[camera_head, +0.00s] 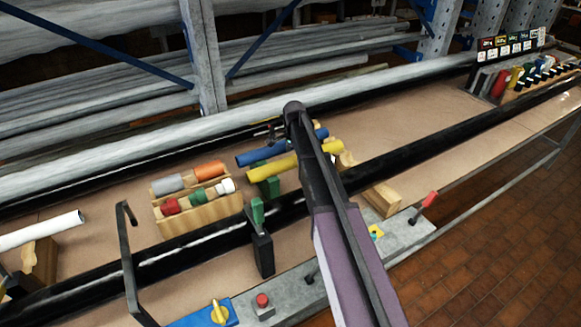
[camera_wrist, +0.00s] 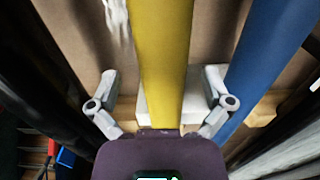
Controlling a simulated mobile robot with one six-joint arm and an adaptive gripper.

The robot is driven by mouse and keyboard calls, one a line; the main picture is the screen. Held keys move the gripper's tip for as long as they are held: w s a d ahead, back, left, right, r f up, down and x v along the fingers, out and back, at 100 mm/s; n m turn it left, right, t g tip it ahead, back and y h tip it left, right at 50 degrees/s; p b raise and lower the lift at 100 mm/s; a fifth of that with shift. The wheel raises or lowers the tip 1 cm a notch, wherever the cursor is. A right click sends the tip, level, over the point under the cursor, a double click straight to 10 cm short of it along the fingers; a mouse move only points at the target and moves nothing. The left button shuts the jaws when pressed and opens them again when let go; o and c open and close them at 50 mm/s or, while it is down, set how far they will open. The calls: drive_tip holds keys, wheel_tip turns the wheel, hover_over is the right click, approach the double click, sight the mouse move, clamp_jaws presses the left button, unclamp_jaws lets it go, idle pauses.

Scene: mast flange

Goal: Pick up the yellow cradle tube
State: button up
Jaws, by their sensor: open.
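The yellow cradle tube (camera_head: 280,164) lies tilted across the picture beside a blue tube (camera_head: 255,155) in the head view. A green support (camera_head: 268,187) is under its left part, and my arm covers a stretch of it towards the right. In the wrist view the yellow tube (camera_wrist: 163,45) runs up the middle, between the two grey fingers of my gripper (camera_wrist: 160,80). The fingers are apart, with visible gaps on both sides of the tube. The blue tube (camera_wrist: 268,60) is just outside the right finger. The gripper's fingers are not clear in the head view.
A wooden rack (camera_head: 200,213) with coloured cylinders stands left of the tubes. Black rails (camera_head: 430,147) run along the bench. A dark bent handle (camera_head: 128,265) and a green-topped post (camera_head: 260,240) stand in front. A grey panel (camera_head: 405,232) with a red-handled lever is at right.

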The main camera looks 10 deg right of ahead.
drive_tip(key=shift+f+b, duration=1.15)
drive_tip(key=shift+f, duration=0.3)
drive_tip(key=shift+c, duration=0.2)
drive_tip(key=shift+s, duration=0.1)
drive_tip(key=c, duration=1.3)
